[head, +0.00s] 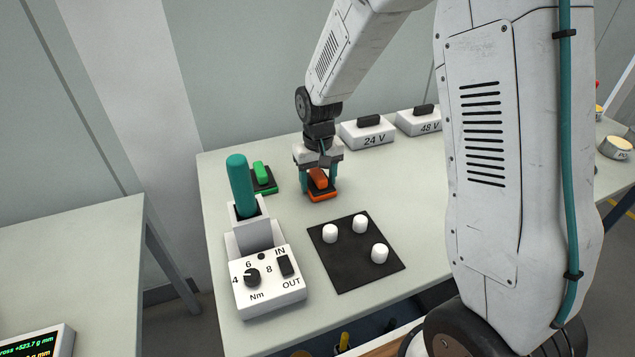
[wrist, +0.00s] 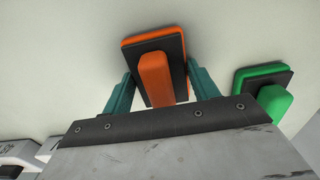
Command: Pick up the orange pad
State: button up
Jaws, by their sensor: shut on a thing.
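The orange pad (head: 318,180) has an orange base, a dark plate and an upright orange grip block. It is at the middle of the table in the head view. My gripper (head: 319,182) points down over it, with a teal finger on either side of the block. In the wrist view the orange pad (wrist: 156,80) lies between the two teal fingers (wrist: 160,88), and my gripper is shut on it. Whether the pad's base touches the table cannot be told.
A green pad (head: 262,177) lies just left of the orange one. A teal-handled tool (head: 241,185) stands in a holder behind a white control box (head: 268,282). A black mat (head: 355,262) carries white cylinders. White 24 V (head: 367,134) and 48 V (head: 418,122) blocks stand at the back.

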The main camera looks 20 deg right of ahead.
aim_at(318, 172)
jog(key=shift+r, duration=0.1)
jog(key=shift+r, duration=0.55)
notch_tip(318, 172, up, 2)
jog(key=shift+r, duration=0.2)
jog(key=s+d, duration=0.3)
jog(key=s+d+r, duration=0.1)
jog(key=s+d, duration=0.7)
jog(key=shift+s+d+r, duration=0.15)
jog(key=shift+d+r, duration=0.05)
